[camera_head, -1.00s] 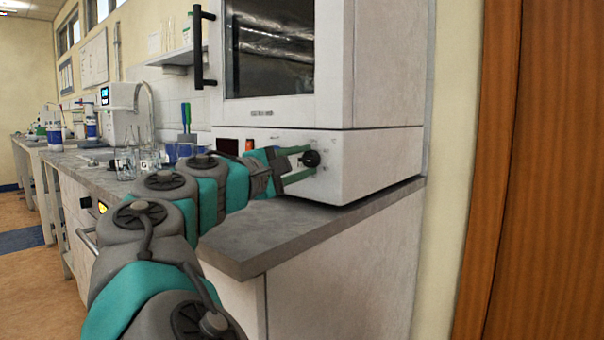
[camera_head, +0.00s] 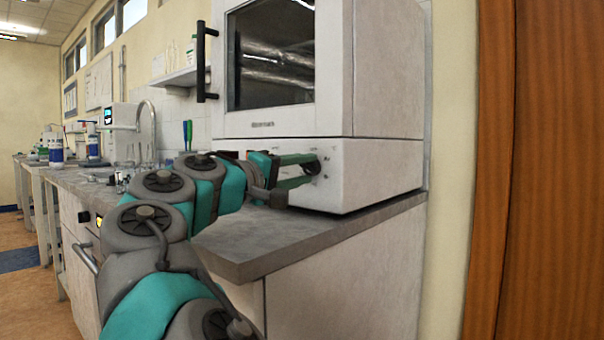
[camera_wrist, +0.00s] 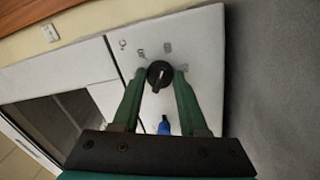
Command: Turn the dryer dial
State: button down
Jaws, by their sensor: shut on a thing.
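The dryer (camera_head: 375,170) is a white cabinet with a windowed door above a lower control panel. Its black round dial (camera_head: 312,167) sits on that panel at the right; in the wrist view the dial (camera_wrist: 160,74) shows a pale pointer line and printed marks around it. My gripper (camera_wrist: 160,77) has its green fingers on either side of the dial, shut on it. In the head view my gripper (camera_head: 308,170) reaches the panel from the left and partly hides the dial. The rest of the panel is largely behind my arm.
The dryer stands on a grey worktop (camera_head: 270,238) with a free front strip. A black door handle (camera_head: 205,62) sticks out above my arm. A wooden door (camera_head: 545,170) is at the right. A small blue part (camera_wrist: 164,126) shows between the fingers; I cannot tell what it is.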

dwell(0.3)
jog(key=shift+c, duration=2.2)
grip_release()
jog(key=v, duration=0.8)
